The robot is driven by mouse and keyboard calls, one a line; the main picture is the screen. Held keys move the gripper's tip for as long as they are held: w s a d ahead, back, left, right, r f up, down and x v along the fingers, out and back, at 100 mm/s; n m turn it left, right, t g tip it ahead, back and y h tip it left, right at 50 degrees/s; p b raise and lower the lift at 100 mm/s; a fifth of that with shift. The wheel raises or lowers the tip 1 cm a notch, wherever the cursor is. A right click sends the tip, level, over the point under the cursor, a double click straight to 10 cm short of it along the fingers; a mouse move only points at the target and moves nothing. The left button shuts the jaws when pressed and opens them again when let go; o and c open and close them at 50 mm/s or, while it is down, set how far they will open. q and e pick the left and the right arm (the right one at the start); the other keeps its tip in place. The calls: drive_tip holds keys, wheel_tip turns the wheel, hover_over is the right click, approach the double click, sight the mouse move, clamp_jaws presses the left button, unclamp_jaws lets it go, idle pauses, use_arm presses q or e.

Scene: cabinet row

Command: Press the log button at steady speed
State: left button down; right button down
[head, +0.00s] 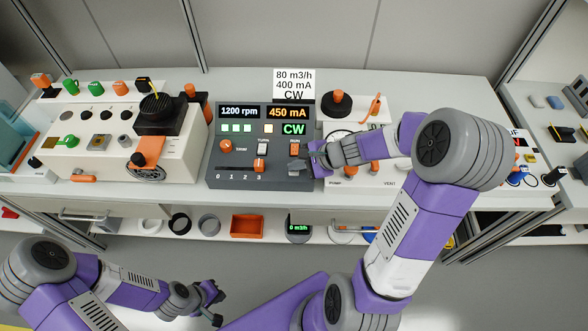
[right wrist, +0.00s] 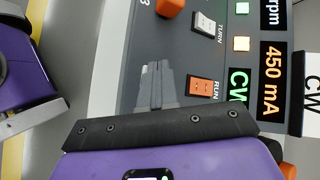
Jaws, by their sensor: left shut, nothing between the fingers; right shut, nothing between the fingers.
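The dark grey control panel (head: 240,187) stands on the bench and reads 1200 rpm, 450 mA and CW. My right gripper (head: 306,160) is at the panel's right side, shut and empty, just below the orange RUN switch (head: 294,149). In the right wrist view the shut fingers (right wrist: 152,75) point at the panel face beside the RUN switch (right wrist: 205,88). No button marked log is readable; the fingers cover part of the panel there. I cannot tell whether the tips touch it. My left gripper (head: 214,303) is shut and empty, low in front of the bench.
On the panel are an orange knob (head: 225,146), an orange slider (head: 260,165) and a white TURN switch (right wrist: 205,22). A card reading 80 m3/h, 400 mA, CW (head: 294,84) stands behind. A white machine (head: 70,140) is left; the VENT box (head: 375,180) is right.

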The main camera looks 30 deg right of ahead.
sight(297, 172)
idle(0.4)
drive_tip(key=shift+r+p, duration=0.75)
drive_tip(key=shift+r, duration=0.05)
wheel_tip(297, 172, up, 5)
drive_tip(key=p, duration=0.4)
drive_tip(key=shift+f, duration=0.1)
idle(0.6)
